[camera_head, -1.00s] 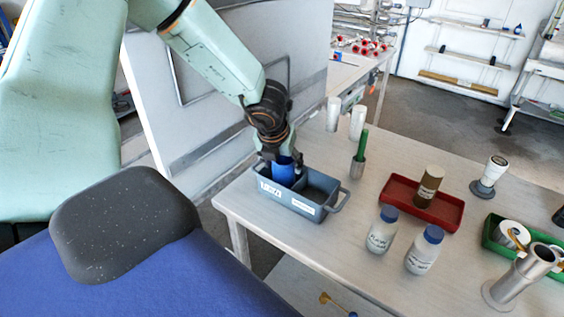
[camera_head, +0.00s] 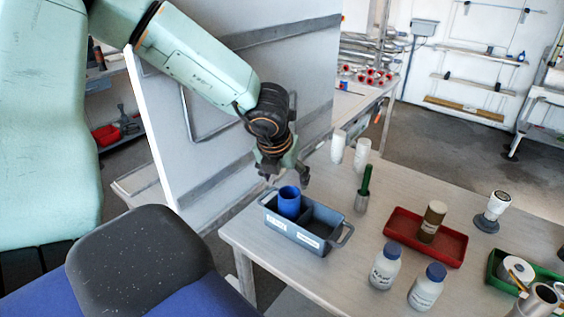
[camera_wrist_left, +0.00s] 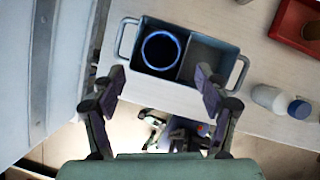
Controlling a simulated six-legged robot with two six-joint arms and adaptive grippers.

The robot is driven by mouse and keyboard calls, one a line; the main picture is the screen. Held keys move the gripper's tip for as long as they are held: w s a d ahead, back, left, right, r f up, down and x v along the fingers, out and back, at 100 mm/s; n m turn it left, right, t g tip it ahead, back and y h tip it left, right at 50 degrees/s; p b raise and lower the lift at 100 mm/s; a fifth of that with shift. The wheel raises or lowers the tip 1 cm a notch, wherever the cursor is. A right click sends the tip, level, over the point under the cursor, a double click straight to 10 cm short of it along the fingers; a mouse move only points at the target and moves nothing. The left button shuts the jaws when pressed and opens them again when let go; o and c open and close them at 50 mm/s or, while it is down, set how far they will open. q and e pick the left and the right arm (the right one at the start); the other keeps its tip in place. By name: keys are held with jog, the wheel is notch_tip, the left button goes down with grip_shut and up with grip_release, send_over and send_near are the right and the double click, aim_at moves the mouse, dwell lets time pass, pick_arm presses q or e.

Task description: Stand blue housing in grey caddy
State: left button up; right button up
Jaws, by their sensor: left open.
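The blue housing (camera_head: 289,202) stands upright in the left compartment of the grey caddy (camera_head: 305,240). In the left wrist view the housing (camera_wrist_left: 161,49) shows from above as a round open ring inside the caddy (camera_wrist_left: 196,96); the right compartment looks empty. My left gripper (camera_head: 288,179) is open and empty, above and apart from the housing. In the left wrist view its fingers (camera_wrist_left: 160,90) are spread wide, with nothing between them. My right gripper is not in view.
A green-handled tool in a metal holder (camera_head: 361,201), white cups (camera_head: 338,146), a red tray (camera_head: 450,250) with a brown bottle (camera_head: 432,220), and two blue-capped bottles (camera_head: 385,268) stand right of the caddy. A grey panel (camera_head: 222,120) rises behind.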

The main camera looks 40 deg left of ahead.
pick_arm(q)
jog(key=shift+p+v, duration=0.4)
jog(key=shift+v, duration=1.65)
jog(key=shift+s+f, duration=0.1)
